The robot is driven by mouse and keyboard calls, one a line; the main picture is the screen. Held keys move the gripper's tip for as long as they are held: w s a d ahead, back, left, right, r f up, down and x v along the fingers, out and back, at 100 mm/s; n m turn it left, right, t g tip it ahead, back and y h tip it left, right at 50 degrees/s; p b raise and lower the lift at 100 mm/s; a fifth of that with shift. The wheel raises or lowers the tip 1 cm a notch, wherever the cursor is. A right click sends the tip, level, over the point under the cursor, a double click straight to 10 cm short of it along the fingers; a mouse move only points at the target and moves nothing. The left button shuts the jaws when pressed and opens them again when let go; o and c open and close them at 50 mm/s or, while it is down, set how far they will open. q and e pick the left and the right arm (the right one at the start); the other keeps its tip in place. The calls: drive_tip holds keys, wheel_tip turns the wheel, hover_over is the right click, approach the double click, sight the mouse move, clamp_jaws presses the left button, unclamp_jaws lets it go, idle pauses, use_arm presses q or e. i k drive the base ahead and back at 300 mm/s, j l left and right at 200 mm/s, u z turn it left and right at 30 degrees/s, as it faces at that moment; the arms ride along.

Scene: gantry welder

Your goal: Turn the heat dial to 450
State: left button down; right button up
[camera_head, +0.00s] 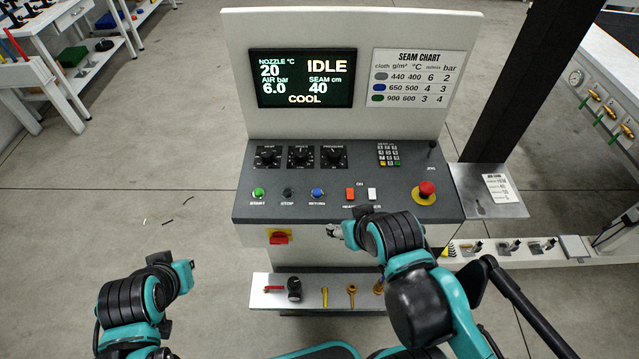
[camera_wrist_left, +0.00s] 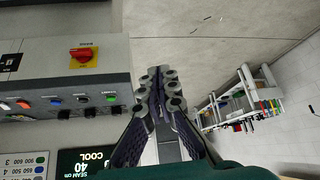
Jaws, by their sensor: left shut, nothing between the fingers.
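Three black dials sit in a row on the grey console panel (camera_head: 400,175). The leftmost dial (camera_head: 267,157) has a label too small to read surely; beside it are the middle dial (camera_head: 301,156) and the pressure dial (camera_head: 334,156). The screen (camera_head: 303,78) reads nozzle 20 °C, air 6.0 bar, seam 40 cm, IDLE and COOL. My left gripper (camera_head: 185,276) is left of and below the console, touching nothing. In the left wrist view it (camera_wrist_left: 158,95) is shut and empty. My right gripper (camera_head: 335,231) is at the console's front edge; its fingers are too small to judge.
Start (camera_head: 258,193), stop (camera_head: 288,193) and return (camera_head: 317,193) buttons lie below the dials. A red emergency stop (camera_head: 426,189) is at right. A red rotary switch (camera_head: 279,237) is on the front. A shelf (camera_head: 260,297) holds tools. The floor at left is mostly clear.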

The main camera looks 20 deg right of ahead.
sight(266, 154)
drive_tip(key=i+l+z, duration=0.1)
drive_tip(key=z, duration=0.25)
drive_tip(key=i+l+z, duration=0.15)
drive_tip(key=z, duration=0.25)
drive_tip(key=i+l+z, duration=0.15)
drive_tip(key=z, duration=0.2)
